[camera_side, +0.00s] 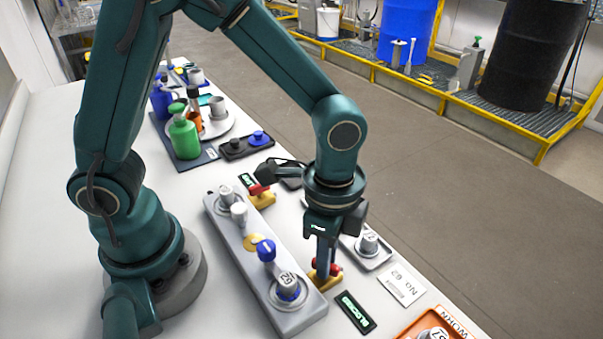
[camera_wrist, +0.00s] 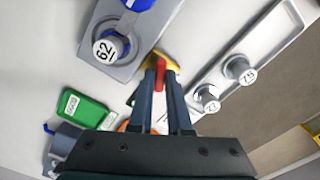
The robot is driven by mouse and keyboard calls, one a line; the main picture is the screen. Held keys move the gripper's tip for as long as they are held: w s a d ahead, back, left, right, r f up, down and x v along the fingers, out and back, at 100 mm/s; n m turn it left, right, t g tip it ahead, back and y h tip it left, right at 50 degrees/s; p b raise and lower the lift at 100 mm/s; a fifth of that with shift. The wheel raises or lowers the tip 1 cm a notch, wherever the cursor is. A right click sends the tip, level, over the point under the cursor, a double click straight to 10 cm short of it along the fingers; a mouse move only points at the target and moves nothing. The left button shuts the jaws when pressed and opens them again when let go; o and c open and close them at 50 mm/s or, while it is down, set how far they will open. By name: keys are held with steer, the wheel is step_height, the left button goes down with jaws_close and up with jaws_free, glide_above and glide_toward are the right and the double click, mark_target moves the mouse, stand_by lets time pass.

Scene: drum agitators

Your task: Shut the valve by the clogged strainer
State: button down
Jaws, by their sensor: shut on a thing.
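In the side view, my gripper (camera_side: 325,262) points straight down at a valve with a red handle (camera_side: 330,267) and a yellow body (camera_side: 334,282) at the near end of a grey block. In the wrist view, my fingers (camera_wrist: 163,72) are shut on the red handle (camera_wrist: 161,70), with part of the yellow body (camera_wrist: 172,60) showing beyond them. The strainer cap marked 62 (camera_side: 288,288) stands on the grey block beside this valve; it also shows in the wrist view (camera_wrist: 110,48). A second red-handled valve (camera_side: 261,194) stands farther back.
The grey block (camera_side: 232,237) also carries a blue handle (camera_side: 266,250). An orange tray (camera_side: 412,330) is at the front. A light tray holding caps (camera_wrist: 290,25) lies right of my gripper.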

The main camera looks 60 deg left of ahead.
steer(key=m, duration=0.6)
stand_by(0.7)
steer(key=c, duration=0.9)
jaws_free()
steer(key=shift+o, duration=0.2)
steer(key=shift+r, duration=2.55)
